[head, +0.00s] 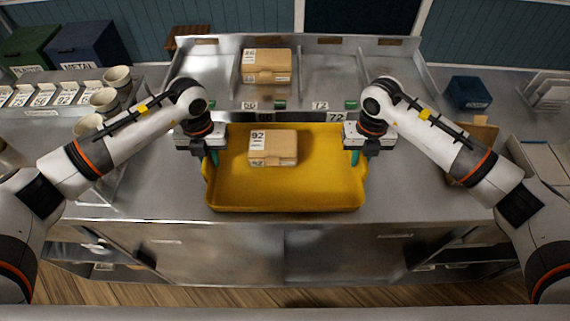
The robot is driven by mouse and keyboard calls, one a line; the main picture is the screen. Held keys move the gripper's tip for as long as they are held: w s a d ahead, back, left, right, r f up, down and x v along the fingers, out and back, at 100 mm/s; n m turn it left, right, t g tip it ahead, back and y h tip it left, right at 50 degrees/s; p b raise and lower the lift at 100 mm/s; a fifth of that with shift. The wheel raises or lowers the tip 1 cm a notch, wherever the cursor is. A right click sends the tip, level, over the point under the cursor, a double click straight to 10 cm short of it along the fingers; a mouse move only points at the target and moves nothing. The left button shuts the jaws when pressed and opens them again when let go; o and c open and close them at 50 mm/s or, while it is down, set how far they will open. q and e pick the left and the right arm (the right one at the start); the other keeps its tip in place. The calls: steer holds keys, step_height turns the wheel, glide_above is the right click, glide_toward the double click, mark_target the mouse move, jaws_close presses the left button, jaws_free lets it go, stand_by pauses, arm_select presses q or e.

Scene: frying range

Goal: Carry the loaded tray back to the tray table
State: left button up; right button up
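The yellow tray (285,197) is in front of me in the head view, over the metal counter, roughly level. One cardboard box (273,147) labelled 92 lies in its far half, left of centre. My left gripper (213,158) is at the tray's left rim and my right gripper (355,158) at its right rim. Both point down with teal fingertips at the rim and look closed on it, though the fingers partly hide each other. I cannot tell whether the tray rests on the counter or hangs just above it.
Behind the tray, metal lanes (330,78) with numbered tags hold another cardboard box (266,66). Cups (104,100) and number cards stand at left, with green and blue bins (88,45) behind. A dark blue box (468,92) and an open carton stand at right.

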arm_select(q)
jaws_close()
arm_select(e)
jaws_close()
arm_select(q)
steer(key=shift+r, duration=0.15)
arm_select(e)
steer(key=shift+r, duration=0.15)
